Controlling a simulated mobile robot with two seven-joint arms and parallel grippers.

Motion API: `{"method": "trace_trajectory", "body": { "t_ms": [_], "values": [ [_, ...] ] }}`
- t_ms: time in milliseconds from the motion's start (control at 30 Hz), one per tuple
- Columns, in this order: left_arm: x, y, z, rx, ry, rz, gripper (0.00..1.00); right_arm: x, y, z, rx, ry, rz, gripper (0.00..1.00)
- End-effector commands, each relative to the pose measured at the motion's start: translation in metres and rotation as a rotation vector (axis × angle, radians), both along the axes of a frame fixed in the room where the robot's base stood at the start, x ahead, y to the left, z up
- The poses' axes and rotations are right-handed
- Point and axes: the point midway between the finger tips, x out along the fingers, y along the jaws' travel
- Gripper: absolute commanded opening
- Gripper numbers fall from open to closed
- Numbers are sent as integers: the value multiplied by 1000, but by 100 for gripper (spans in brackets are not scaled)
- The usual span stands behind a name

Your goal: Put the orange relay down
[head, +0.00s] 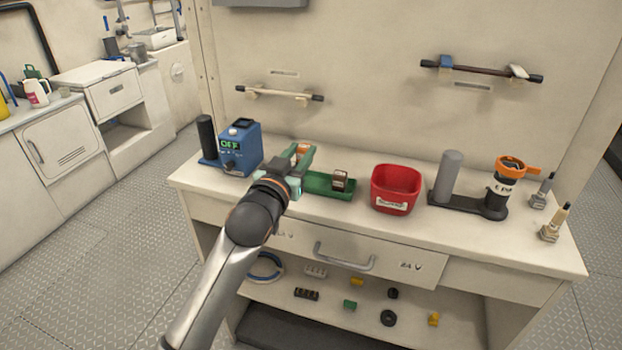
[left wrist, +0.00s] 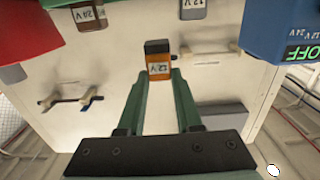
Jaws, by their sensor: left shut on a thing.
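The orange relay (left wrist: 157,66) has a dark end and a 12 V label. It sits between the green fingertips of my left gripper (left wrist: 157,80), which is shut on it. In the head view my left gripper (head: 301,157) is over the workbench, at the left end of the green tray (head: 318,188), and a bit of the orange relay (head: 302,147) shows between its fingers. A brown relay (head: 340,179) stands at the tray's right part. My gripper hides the tray's left end. My right gripper is not in view.
A blue device (head: 241,147) reading OFF stands left of my gripper. A red bin (head: 394,190) is right of the tray. A grey cylinder (head: 449,173) and an orange-topped black holder (head: 501,188) stand further right. The benchtop's front strip is clear.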

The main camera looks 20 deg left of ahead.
Motion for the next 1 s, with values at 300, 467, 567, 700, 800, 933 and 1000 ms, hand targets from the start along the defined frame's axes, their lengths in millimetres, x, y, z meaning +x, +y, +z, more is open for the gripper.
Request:
{"method": "trace_trajectory", "body": {
  "t_ms": [300,467,567,700,800,933,1000],
  "values": [
    [17,-15,-27,-1,-2,0,0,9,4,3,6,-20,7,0],
    [19,-17,-49,-1,2,0,0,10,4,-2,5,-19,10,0],
    [18,-17,-61,-1,0,0,0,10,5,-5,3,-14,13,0],
    [18,-17,-61,-1,-3,-1,0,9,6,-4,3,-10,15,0],
    [18,-17,-61,-1,-3,-1,0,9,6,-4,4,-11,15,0],
    [18,-17,-64,-2,-2,-1,0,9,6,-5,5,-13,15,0],
    [18,-17,-63,-1,-2,-1,40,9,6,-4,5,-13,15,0]
  ]
}}
